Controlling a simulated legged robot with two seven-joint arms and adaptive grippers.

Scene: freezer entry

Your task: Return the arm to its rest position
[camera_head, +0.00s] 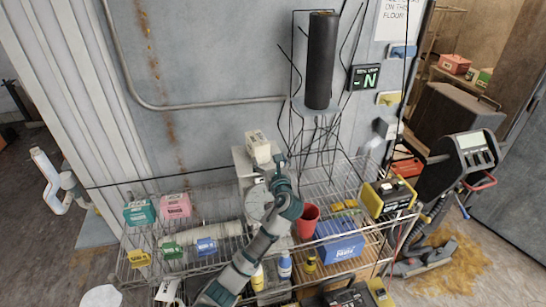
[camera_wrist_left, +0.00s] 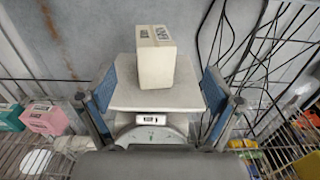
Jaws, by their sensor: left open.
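My left arm reaches up from the bottom of the head view over the wire shelf. My left gripper (camera_head: 269,167) is open at a white dial scale (camera_head: 243,161). In the left wrist view my open left gripper (camera_wrist_left: 157,92) has one blue-padded finger on each side of the scale's plate (camera_wrist_left: 135,97). A cream box (camera_wrist_left: 154,60) stands upright on the plate, past the fingertips, with nothing gripped. The same box (camera_head: 258,146) shows just above the gripper in the head view. My right gripper is not in view.
The wire shelf (camera_head: 210,205) holds teal and pink boxes (camera_head: 175,206) at left, a red cup (camera_head: 307,221), a blue bin (camera_head: 340,242) and a yellow-black device (camera_head: 388,197) at right. Black cables (camera_wrist_left: 235,45) hang close behind the scale. A dark cylinder (camera_head: 321,60) stands above.

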